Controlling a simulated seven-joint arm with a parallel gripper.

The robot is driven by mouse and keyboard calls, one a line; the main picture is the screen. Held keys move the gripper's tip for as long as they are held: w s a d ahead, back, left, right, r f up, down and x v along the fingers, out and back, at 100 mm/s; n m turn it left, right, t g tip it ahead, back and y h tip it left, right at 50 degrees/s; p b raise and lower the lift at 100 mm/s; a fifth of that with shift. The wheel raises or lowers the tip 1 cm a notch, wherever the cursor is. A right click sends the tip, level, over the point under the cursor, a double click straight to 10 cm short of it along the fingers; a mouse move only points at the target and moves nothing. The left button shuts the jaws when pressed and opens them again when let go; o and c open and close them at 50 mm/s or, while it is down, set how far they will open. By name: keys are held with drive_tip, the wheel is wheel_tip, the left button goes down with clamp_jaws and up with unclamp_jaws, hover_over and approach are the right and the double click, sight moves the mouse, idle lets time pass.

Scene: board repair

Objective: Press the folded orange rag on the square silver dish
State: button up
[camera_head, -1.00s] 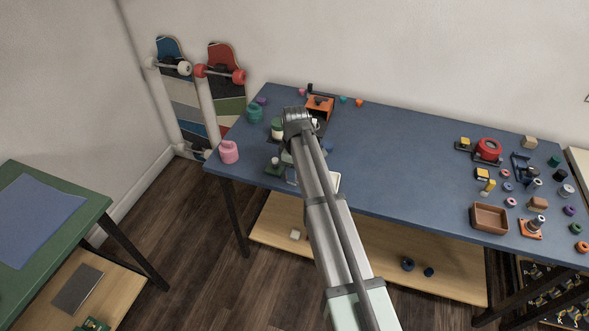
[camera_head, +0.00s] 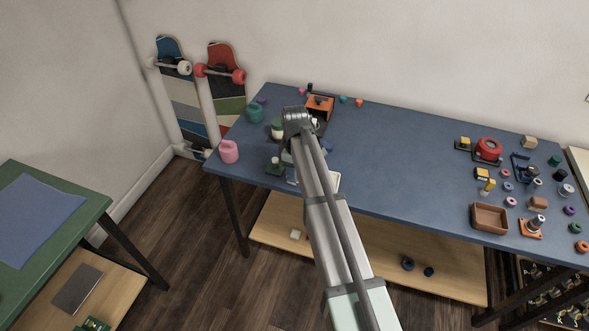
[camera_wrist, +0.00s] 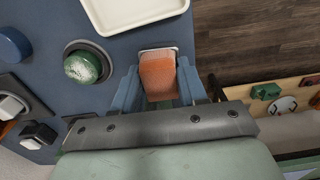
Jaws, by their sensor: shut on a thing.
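The folded orange rag (camera_wrist: 158,76) is between the two fingers of my gripper (camera_wrist: 159,88) in the wrist view. The gripper is shut on it. A thin pale rim of the square silver dish (camera_wrist: 158,49) shows just past the rag's far end, close to the table edge. The rag covers most of the dish. Whether the rag touches the dish or is just above it I cannot tell. In the head view my arm hides the rag and most of that spot.
A white tray (camera_wrist: 130,12) lies just beyond the dish on the blue table (camera_head: 400,150). A green round-topped piece (camera_wrist: 83,66) stands to its left. Pink (camera_head: 229,151) and green (camera_head: 255,113) canisters stand at the table's left end. The table's middle is clear.

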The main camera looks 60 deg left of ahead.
drive_tip(key=shift+r, duration=3.45)
